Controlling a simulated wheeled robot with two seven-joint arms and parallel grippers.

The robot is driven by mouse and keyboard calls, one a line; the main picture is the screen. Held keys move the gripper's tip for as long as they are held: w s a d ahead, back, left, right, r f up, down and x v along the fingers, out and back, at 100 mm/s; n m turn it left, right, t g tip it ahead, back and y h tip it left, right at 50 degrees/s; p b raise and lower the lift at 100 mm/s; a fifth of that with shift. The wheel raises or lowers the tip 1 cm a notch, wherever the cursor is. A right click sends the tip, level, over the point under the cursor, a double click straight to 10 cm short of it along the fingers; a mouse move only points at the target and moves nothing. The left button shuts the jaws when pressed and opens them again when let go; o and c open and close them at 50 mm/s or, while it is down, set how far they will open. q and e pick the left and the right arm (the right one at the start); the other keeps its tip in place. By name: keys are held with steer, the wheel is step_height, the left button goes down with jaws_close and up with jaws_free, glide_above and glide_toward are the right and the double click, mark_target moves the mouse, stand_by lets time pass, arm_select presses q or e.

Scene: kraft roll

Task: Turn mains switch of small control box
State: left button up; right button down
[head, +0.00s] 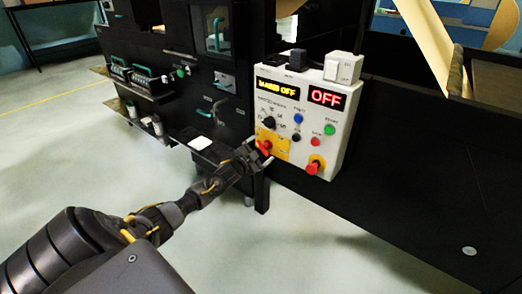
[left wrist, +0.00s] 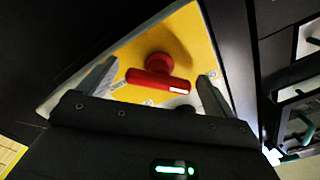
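The small control box (head: 309,112) is a pale panel in the middle of the head view. Its displays read "MAINS OFF" and "OFF". The mains switch (head: 265,146) is a red handle on a yellow plate (head: 281,152) at the box's lower left. In the left wrist view the switch (left wrist: 158,75) shows as a red T-shaped handle on the yellow plate (left wrist: 190,35). My left gripper (head: 258,154) is at the switch. Its fingers (left wrist: 156,88) are open on either side of the handle, with gaps showing. My right gripper is not in view.
A red emergency-type knob (head: 314,166) sits on the box's lower right. A black selector (head: 269,122) and several coloured buttons are above the switch. Black machine panels stand behind and left of the box. Open floor (head: 330,255) lies below.

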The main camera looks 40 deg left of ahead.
arm_select(q)
steer(key=shift+s, duration=0.1)
steer(key=shift+s, duration=0.3)
steer(key=s+p, duration=0.1)
steer(key=s, duration=0.9)
steer(key=shift+d+p, duration=0.15)
steer(key=shift+p, duration=0.2)
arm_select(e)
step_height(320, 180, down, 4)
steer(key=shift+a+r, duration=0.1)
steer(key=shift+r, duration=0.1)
